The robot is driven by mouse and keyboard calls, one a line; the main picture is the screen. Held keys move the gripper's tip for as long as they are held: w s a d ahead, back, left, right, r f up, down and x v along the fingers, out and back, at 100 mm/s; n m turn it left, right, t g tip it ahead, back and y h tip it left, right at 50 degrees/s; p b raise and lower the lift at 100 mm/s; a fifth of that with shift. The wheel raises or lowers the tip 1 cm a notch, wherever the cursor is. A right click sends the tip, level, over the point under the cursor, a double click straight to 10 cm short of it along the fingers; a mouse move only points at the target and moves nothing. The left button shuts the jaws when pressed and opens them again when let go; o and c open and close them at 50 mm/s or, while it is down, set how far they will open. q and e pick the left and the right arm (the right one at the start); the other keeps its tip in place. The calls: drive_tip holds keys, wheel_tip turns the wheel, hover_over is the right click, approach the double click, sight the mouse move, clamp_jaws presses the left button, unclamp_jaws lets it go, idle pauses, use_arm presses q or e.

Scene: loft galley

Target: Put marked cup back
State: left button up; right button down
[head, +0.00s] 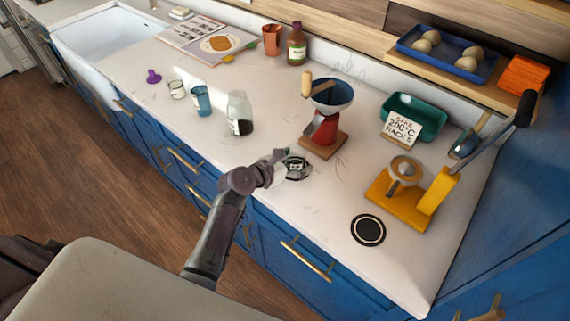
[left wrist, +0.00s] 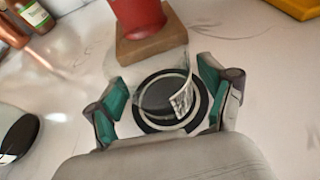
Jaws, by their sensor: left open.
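A clear cup with a black-and-white label (left wrist: 182,103) stands on the counter, over a black round pad with a pale ring (left wrist: 150,122). In the head view the cup (head: 298,168) is partly hidden by my left gripper (head: 280,160). In the left wrist view my left gripper (left wrist: 168,100) is open, one green-padded finger on each side of the cup. I cannot tell whether the fingers touch it. A second black pad with a white ring (head: 368,230) lies bare near the counter's front edge. My right gripper is not in view.
A red grinder on a wooden base (head: 322,135) stands just behind the cup. A yellow press (head: 410,190) and a teal bin with a card (head: 415,110) are to the right.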

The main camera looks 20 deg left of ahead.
use_arm(q)
drive_tip(key=v, duration=1.2)
drive_tip(key=shift+f+b, duration=0.15)
drive_tip(key=shift+b, duration=0.2)
